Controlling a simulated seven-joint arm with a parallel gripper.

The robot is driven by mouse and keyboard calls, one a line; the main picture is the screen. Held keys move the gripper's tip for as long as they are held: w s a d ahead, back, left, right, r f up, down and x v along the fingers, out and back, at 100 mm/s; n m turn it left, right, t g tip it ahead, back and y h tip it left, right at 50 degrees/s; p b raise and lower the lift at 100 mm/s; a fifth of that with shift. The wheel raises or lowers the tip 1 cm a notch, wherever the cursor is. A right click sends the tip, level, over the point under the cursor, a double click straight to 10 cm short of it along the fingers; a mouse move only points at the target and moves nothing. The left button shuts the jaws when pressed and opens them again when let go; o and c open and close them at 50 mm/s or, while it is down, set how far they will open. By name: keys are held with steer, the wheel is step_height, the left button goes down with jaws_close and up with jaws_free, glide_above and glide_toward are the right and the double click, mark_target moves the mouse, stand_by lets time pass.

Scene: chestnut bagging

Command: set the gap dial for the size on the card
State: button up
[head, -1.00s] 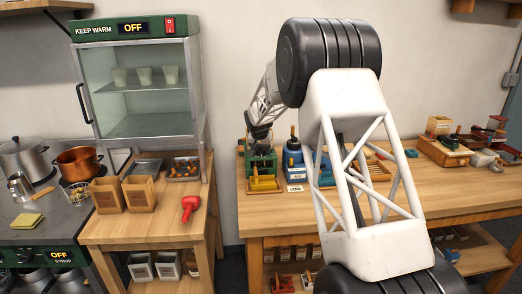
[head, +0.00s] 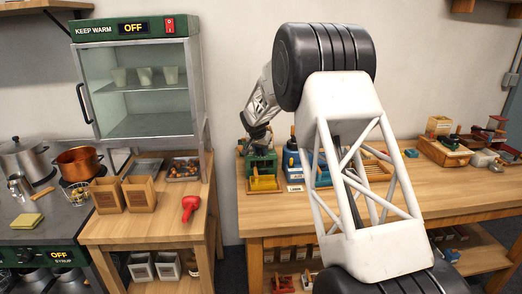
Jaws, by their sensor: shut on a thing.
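A small green machine (head: 262,162) stands near the left end of the right-hand wooden bench, with a yellow part at its front. My gripper (head: 257,143) is at the top of this machine, shut on what seems to be its gap dial. The dial itself is hidden by the gripper, and its setting cannot be read. A small white card (head: 295,188) lies on the bench just right of the machine, in front of a blue device (head: 292,160). The writing on the card is too small to read for sure.
My arm hides the middle of the bench (head: 450,190). Wooden devices (head: 445,150) stand at its right. On the left table are brown boxes (head: 139,193), a tray of chestnuts (head: 184,168) and a red tool (head: 190,207), below a glass warming cabinet (head: 140,85).

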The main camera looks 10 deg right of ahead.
steer(key=shift+f+m, duration=0.1)
steer(key=shift+m, duration=0.2)
steer(key=o, duration=0.9)
steer(key=shift+r+n, duration=0.25)
steer(key=shift+n, duration=0.35)
steer(key=shift+n+y, duration=0.4)
steer(key=shift+n, duration=0.4)
steer(key=s+d+v, duration=0.1)
steer(key=v, duration=0.7)
steer(key=s+d+r+n, duration=0.1)
steer(key=s+r+n, duration=0.1)
steer(key=s, duration=0.5)
steer(key=s+d+r+n+y, duration=0.1)
steer(key=s+r+n, duration=0.1)
steer(key=s+r, duration=0.2)
steer(key=s+d+r+n+y, duration=0.1)
steer(key=s+r, duration=0.3)
steer(key=s, duration=0.5)
steer(key=shift+s+d+n, duration=0.25)
steer(key=shift+s+n, duration=0.15)
steer(key=shift+n, duration=0.2)
